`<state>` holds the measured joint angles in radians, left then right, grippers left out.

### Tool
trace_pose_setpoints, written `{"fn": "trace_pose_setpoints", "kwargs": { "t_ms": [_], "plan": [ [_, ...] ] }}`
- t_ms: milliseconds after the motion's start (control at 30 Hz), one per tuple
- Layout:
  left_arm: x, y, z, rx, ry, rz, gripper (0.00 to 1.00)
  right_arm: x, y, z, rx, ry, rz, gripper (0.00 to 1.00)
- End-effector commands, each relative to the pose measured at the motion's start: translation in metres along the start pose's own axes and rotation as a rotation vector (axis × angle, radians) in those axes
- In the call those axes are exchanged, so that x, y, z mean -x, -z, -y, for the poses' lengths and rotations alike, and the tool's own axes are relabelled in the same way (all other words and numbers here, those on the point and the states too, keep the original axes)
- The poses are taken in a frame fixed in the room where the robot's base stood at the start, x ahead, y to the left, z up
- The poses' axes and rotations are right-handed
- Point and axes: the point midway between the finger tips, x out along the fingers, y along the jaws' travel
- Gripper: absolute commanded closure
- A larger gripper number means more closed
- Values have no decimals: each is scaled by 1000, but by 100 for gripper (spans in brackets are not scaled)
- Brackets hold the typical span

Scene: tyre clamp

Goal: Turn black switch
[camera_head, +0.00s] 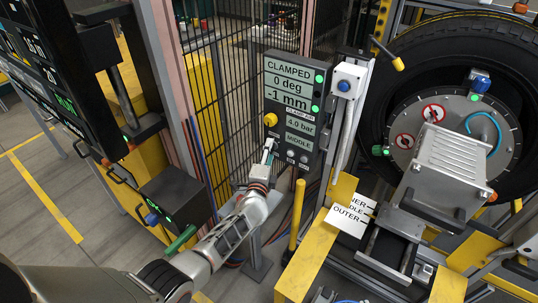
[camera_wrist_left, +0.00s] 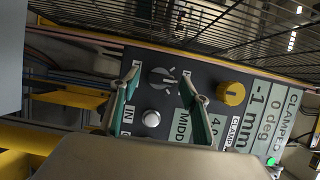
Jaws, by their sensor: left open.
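The control panel (camera_head: 291,108) stands upright in the middle of the head view, its screen reading CLAMPED, 0 deg, -1 mm, 4.0 bar and MIDDLE. The black switch (camera_wrist_left: 162,77) is a dark round knob on the panel, seen in the left wrist view; in the head view it is hidden behind my gripper. My left gripper (camera_head: 269,147) is at the panel's lower left. In the left wrist view my left gripper (camera_wrist_left: 160,84) is open, with one fingertip on each side of the switch and gaps visible. My right gripper is not in view.
A yellow knob (camera_wrist_left: 231,93) and a white button (camera_wrist_left: 151,118) sit close to the switch. A wire fence (camera_head: 228,90) stands behind the panel. A blue-button box (camera_head: 347,82) and the large tyre (camera_head: 385,60) are to the right. A yellow post (camera_head: 297,214) rises below the panel.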

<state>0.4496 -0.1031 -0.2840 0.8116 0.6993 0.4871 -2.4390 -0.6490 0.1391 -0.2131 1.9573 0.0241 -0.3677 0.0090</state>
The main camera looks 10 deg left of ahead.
Motion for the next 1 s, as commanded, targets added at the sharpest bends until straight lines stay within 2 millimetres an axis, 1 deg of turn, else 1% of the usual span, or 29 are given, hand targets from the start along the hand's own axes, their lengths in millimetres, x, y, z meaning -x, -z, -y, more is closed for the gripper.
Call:
{"fn": "trace_pose_setpoints", "kwargs": {
  "t_ms": [233,267,300,400,633,767,867,1000],
  "plan": [
    [-1,0,0,0,0,0,54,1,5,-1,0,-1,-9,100],
    [-1,0,0,0,0,0,59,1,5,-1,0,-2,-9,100],
    [-1,0,0,0,0,0,70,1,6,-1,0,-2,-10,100],
    [-1,0,0,0,0,0,93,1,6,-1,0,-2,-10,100],
    [-1,0,1,5,-3,0,92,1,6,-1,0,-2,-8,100],
    [0,1,2,32,-15,-1,92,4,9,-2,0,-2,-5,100],
    [0,0,4,71,-32,-1,92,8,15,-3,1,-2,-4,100],
    [0,0,6,156,-68,-1,92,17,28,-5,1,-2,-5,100]
  ]
}}
